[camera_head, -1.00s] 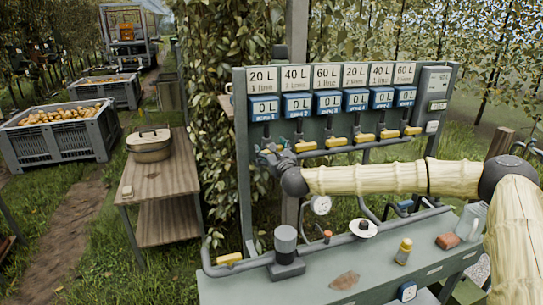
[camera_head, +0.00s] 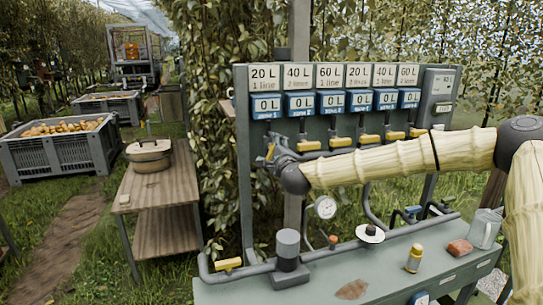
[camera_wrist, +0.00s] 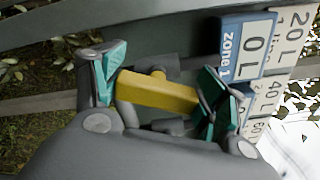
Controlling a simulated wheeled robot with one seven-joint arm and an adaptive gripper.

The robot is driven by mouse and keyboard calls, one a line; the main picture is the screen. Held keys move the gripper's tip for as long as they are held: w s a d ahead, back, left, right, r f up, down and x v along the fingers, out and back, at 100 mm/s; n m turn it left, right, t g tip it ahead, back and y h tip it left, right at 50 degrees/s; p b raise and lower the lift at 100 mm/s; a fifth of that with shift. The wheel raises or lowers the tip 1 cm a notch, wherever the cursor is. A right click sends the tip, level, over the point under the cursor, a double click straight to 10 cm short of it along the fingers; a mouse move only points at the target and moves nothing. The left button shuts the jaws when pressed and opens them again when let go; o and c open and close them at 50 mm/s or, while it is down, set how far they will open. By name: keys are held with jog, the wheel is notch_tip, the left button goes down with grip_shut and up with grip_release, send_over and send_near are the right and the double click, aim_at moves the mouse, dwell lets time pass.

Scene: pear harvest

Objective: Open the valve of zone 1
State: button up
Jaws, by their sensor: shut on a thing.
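The zone 1 valve has a yellow handle (camera_wrist: 158,92) below the blue zone 1 display, which reads 0 L (camera_wrist: 246,48). The display also shows at the left end of the panel in the head view (camera_head: 266,106). My gripper (camera_wrist: 162,90) is shut on this yellow handle, with a teal pad at each end of it. In the head view my gripper (camera_head: 271,155) is at the leftmost valve and hides most of its handle. The other yellow valve handles (camera_head: 341,141) lie crosswise in a row to the right.
Fruit bins are behind.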

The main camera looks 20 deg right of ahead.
jog(key=n, duration=0.1)
jog(key=n+b, duration=0.1)
jog(key=n, duration=0.1)
jog(key=n+b, duration=0.1)
jog(key=n, duration=0.1)
jog(key=shift+f, duration=0.25)
dwell(0.5)
jog(key=o, duration=1)
jog(key=s, duration=1.2)
jog(key=shift+d, duration=0.2)
